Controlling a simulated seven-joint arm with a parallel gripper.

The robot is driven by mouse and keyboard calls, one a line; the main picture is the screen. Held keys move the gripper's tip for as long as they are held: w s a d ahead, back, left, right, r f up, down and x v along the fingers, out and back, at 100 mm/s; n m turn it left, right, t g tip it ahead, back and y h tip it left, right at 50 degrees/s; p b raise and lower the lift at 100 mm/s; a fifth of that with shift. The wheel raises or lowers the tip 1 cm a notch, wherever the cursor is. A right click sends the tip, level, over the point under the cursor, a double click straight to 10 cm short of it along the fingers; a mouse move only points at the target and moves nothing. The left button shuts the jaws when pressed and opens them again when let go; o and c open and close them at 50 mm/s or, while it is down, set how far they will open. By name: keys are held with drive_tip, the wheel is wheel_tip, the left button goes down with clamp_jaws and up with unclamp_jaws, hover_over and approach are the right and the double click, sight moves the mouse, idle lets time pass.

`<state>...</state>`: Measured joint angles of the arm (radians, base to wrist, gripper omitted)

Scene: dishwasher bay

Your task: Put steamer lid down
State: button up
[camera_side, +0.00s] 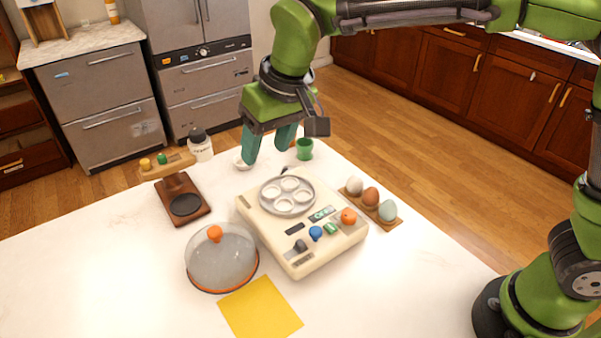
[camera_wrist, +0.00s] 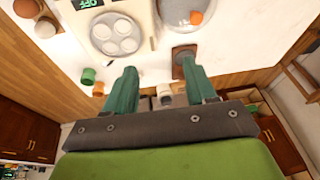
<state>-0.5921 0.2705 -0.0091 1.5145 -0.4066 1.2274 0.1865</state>
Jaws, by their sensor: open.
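The steamer lid (camera_side: 222,262) is a clear dome with an orange knob and an orange rim. It sits upright on the white counter, left of the cream steamer (camera_side: 300,262). The lid also shows at the top of the wrist view (camera_wrist: 178,12), beside the steamer (camera_wrist: 143,9). The steamer's round grey tray with several egg cups is uncovered and looks empty. My gripper (camera_side: 267,152) is above the far side of the counter, behind the steamer and well apart from the lid. Its green fingers are spread with nothing between them, also in the wrist view (camera_wrist: 161,86).
A yellow cloth (camera_side: 261,308) lies in front of the lid. Several eggs rest in a wooden holder (camera_side: 384,216) right of the steamer. A wooden stand (camera_side: 174,190), a dark-capped jar (camera_side: 201,150) and a green cup (camera_side: 304,149) stand toward the back. The counter's left front is clear.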

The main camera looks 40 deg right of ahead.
drive_tip(key=s+d+r+m+t, duration=0.1)
drive_tip(key=s+d+r, duration=0.1)
drive_tip(key=s+d, duration=0.35)
drive_tip(key=s+d+r+m, duration=0.1)
drive_tip(key=s+d+r, duration=0.1)
drive_tip(key=d, duration=0.7)
drive_tip(key=s+d+f+m+t, duration=0.2)
drive_tip(key=s+d+f+m, duration=0.1)
drive_tip(key=s+d, duration=0.4)
drive_tip(key=s+f, duration=0.1)
drive_tip(key=s, duration=0.1)
drive_tip(key=shift+s+d+f+t+y, duration=0.25)
drive_tip(key=shift+s+d+t+y, duration=0.05)
drive_tip(key=shift+d+t, duration=0.1)
